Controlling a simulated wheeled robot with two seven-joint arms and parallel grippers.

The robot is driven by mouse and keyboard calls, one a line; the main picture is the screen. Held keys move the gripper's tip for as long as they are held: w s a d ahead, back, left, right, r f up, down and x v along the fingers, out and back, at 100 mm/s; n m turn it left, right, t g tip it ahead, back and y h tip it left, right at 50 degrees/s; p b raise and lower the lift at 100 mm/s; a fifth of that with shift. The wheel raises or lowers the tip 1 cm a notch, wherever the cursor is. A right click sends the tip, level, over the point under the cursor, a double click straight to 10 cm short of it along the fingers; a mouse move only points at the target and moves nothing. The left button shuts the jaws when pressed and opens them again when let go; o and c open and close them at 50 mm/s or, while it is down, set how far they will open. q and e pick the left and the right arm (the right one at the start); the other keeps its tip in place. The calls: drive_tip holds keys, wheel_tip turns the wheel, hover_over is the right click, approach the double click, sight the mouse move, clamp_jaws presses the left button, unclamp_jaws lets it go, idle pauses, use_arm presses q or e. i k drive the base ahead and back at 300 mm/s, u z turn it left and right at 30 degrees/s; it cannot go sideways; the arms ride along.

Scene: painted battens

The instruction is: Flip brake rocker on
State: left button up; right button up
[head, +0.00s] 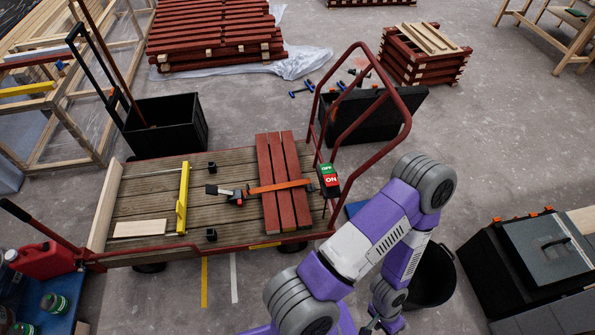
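The brake rocker (328,179) is a small box with a green OFF half above and a red ON half below. It sits at the right end of the wooden-decked cart (145,200), by the foot of its red tube handle. Which half is pressed in is too small to tell. My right arm rises from the bottom, bends right of the rocker and comes back down. The dark end of my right gripper (376,325) shows only partly at the bottom edge, well below the rocker and apart from it. My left gripper is out of view.
Red battens (283,205) lie across the cart under an orange strap, beside a yellow level (183,198). The red tube handle (403,105) stands beside the rocker. A black bucket (437,275) and black toolbox (530,250) stand right.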

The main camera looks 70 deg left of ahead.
sight(330, 178)
drive_tip(key=u, duration=2.15)
drive_tip(key=k, duration=0.7)
drive_tip(key=u, duration=0.45)
drive_tip(key=i, duration=1.75)
drive_tip(key=z, duration=0.15)
